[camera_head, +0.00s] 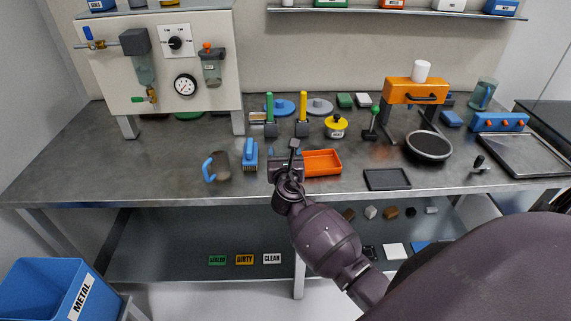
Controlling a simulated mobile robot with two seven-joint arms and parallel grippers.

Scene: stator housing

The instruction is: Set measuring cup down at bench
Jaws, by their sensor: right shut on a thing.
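My right gripper (290,168) is over the front middle of the bench (150,170), just left of the orange tray (322,162). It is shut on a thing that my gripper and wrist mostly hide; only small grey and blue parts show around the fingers. I take it for the measuring cup, but its shape cannot be made out. Whether it touches the bench top cannot be told. A brownish cup with a blue handle (208,167) stands to the left, apart from the gripper. My left gripper is not in view.
Green and yellow-handled tools (303,113) stand behind. A dark flat tray (387,179) and a black round pan (428,146) are to the right. The bench's front left is clear.

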